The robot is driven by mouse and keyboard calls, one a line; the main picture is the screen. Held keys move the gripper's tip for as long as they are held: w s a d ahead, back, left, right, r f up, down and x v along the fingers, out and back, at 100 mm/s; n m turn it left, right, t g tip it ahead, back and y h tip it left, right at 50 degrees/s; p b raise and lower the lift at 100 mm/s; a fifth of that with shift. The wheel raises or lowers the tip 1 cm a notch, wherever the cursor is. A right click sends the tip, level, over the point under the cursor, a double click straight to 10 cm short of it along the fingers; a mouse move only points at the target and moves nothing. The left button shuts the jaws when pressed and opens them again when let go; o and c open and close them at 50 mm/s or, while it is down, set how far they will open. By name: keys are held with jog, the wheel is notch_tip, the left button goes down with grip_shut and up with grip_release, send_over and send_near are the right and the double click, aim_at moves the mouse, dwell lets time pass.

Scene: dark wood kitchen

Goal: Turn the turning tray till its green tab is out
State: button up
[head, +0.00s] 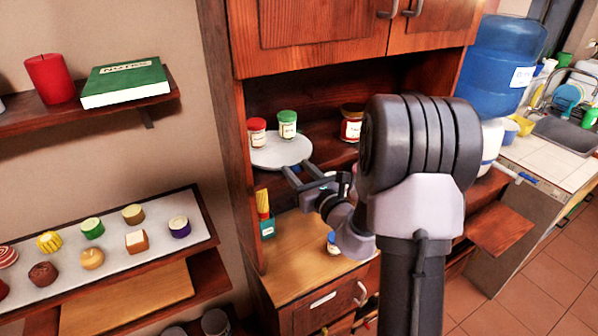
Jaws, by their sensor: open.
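The turning tray (281,152) is a pale round disc on the cabinet shelf, in the middle of the head view. A jar with a red lid (257,132) and a jar with a green lid (287,125) stand on its back half. I see no green tab on the visible part of the rim. My gripper (297,169) is open at the tray's front right edge, its two dark fingers pointing toward the rim. I cannot tell whether they touch it. My arm hides part of the shelf to the right.
Another jar (351,124) stands on the shelf to the right, partly behind my arm. A cabinet side panel (239,170) closes in the left. Below are a wooden counter (300,262) and a small teal container (266,224). A blue water bottle (497,62) stands at right.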

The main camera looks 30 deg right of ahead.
grip_shut()
dwell(1.4)
